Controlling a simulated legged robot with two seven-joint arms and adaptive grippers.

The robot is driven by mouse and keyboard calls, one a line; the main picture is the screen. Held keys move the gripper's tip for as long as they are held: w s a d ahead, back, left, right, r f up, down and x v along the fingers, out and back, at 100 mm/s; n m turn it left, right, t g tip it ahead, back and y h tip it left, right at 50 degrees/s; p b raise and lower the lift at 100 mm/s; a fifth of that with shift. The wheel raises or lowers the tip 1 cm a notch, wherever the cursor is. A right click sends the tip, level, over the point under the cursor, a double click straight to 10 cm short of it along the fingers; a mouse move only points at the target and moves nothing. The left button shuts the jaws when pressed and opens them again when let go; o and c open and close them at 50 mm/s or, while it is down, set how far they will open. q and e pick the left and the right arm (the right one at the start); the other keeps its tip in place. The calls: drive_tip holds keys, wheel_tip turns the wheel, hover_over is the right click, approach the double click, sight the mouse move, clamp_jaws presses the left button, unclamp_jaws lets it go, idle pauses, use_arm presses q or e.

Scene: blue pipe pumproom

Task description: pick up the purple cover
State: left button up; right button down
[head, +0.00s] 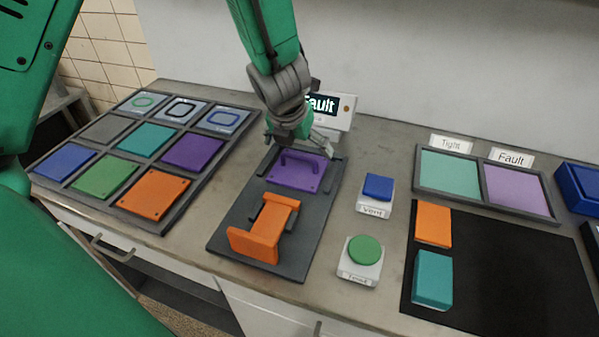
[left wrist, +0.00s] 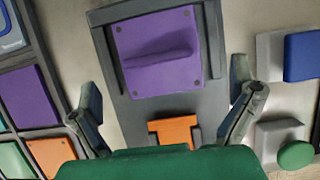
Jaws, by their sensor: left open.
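The purple cover (head: 299,175), a flat square plate with a raised handle, lies on the back part of a dark grey fixture (head: 228,236). In the left wrist view the purple cover (left wrist: 150,78) shows whole, with its handle ridge running across the middle. My left gripper (head: 297,142) is above and just behind the cover, pointing down. In the left wrist view its two fingers are wide apart with nothing between them, and the gripper (left wrist: 168,108) looks apart from the handle. My right gripper is not in view.
An orange clamp-like part (head: 266,228) stands on the fixture's front. A tile rack (head: 166,226) with another purple tile (head: 193,151) is left. Blue (head: 378,187) and green (head: 365,250) buttons stand right. A "Fault" display (head: 335,111) is close behind the gripper.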

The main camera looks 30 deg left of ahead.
sight(298, 158)
use_arm(q)
drive_tip(key=shift+x, duration=0.95)
drive_tip(key=b+x, duration=0.1)
drive_tip(key=x, duration=0.4)
drive_tip(key=shift+s+a+f, duration=0.1)
drive_tip(key=shift+s+a, duration=0.05)
drive_tip(key=shift+s, duration=0.05)
drive_tip(key=shift+s, duration=0.1)
drive_tip(key=c, duration=1.5)
